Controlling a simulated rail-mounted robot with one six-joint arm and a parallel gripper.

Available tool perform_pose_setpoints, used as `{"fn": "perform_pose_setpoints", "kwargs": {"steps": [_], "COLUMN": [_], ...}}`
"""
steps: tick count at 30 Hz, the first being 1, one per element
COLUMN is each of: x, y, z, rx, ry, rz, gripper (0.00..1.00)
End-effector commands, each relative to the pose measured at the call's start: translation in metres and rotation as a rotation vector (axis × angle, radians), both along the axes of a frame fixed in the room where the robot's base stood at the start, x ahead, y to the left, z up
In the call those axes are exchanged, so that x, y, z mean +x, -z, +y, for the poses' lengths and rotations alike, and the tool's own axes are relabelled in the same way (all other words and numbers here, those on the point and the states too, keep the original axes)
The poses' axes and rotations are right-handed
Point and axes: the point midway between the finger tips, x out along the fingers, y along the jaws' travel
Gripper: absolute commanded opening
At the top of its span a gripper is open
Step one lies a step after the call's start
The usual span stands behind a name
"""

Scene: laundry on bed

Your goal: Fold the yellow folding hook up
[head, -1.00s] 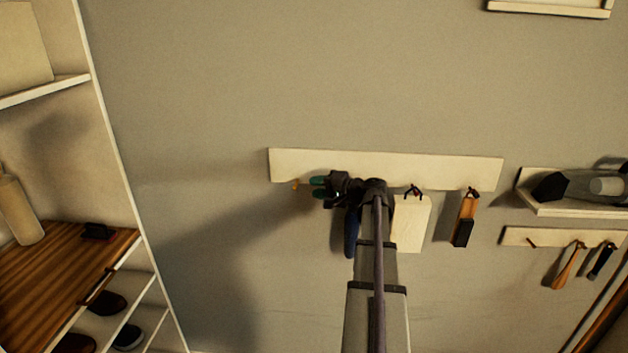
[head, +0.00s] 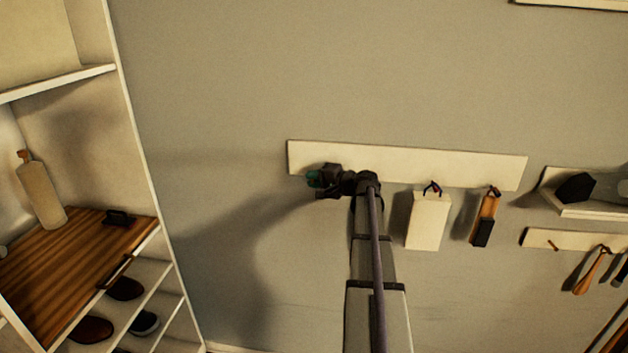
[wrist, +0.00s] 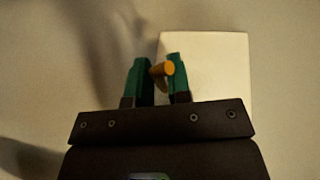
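The yellow folding hook (wrist: 163,70) shows in the wrist view as a short stub at my fingertips. It crosses the gap between them and overlaps the right finger's edge. My gripper (wrist: 160,80) has green fingers with a visible gap between them; I see no clear grip on the hook. In the head view my gripper (head: 314,179) is at the lower left part of the pale wall board (head: 400,160). The hook is hidden there behind the gripper.
Right of my arm, a pale block (head: 428,222) and an orange-black brush (head: 485,218) hang from the board. A wall shelf (head: 590,208) and a lower hook rail (head: 570,240) are farther right. A shelving unit (head: 140,150) stands left, with bare wall between.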

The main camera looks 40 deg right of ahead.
Motion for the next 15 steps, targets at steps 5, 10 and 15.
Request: {"fn": "perform_pose_setpoints", "kwargs": {"steps": [5,10,15], "x": [-0.0003,-0.0006,-0.0007], "y": [0.0004,0.0007,0.0008], "z": [0.0001,0.0004,0.0006], "rx": [-0.001,-0.002,-0.003], "ry": [-0.001,-0.001,-0.002], "rz": [0.001,0.001,0.002], "gripper": [0.00,0.00,0.00]}}
